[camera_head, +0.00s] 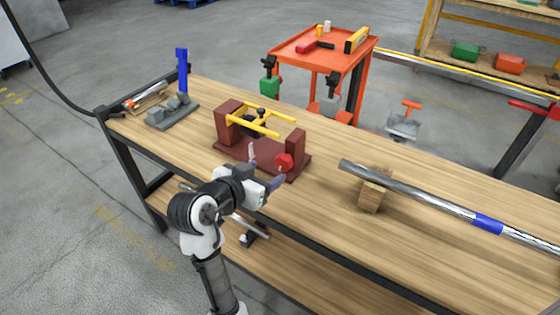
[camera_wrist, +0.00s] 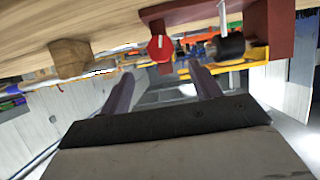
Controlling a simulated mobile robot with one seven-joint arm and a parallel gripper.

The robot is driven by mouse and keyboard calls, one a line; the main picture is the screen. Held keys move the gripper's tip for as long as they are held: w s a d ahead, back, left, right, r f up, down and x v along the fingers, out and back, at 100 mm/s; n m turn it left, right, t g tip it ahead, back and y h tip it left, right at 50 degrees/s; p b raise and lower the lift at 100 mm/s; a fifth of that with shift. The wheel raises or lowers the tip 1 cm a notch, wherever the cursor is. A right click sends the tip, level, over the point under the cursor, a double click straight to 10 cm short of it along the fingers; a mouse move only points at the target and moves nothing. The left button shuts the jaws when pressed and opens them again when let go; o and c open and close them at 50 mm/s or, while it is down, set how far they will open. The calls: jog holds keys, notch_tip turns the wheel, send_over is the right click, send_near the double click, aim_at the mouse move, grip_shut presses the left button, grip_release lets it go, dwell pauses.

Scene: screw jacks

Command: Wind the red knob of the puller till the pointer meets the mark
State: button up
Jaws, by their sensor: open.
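The puller (camera_head: 227,121) is a dark red frame with two upright blocks and yellow bars, standing on the bench. Its red knob (camera_head: 284,161) is on the front of the right block. In the wrist view, the knob (camera_wrist: 160,48) faces me with a pale line on it, beside a black cylindrical part (camera_wrist: 230,47). My gripper (camera_head: 266,167) is open and empty, just in front of the knob and apart from it as far as I can tell. In the wrist view the knob shows beyond and between my fingertips (camera_wrist: 163,78). I cannot make out the pointer or the mark.
A long metal bar (camera_head: 440,206) with a blue band rests on a wooden block (camera_head: 371,194) to the right. An orange cart (camera_head: 322,50) is behind the bench (camera_head: 310,215). Bare wood lies between puller and block.

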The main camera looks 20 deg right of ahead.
aim_at(282, 163)
jog(key=x, duration=0.9)
jog(key=shift+w+d+p, duration=0.15)
jog(key=shift+p, duration=0.25)
jog(key=shift+c, duration=0.4)
jog(key=c, duration=0.9)
jog(key=shift+f+m+t+b, duration=0.2)
jog(key=shift+m+t+b, duration=0.15)
jog(key=shift+b, duration=0.3)
jog(key=shift+m+t+y+b, duration=0.25)
jog(key=shift+m+y+b, duration=0.15)
jog(key=shift+m+b, duration=0.25)
jog(key=shift+r, duration=0.2)
jog(key=o, duration=1)
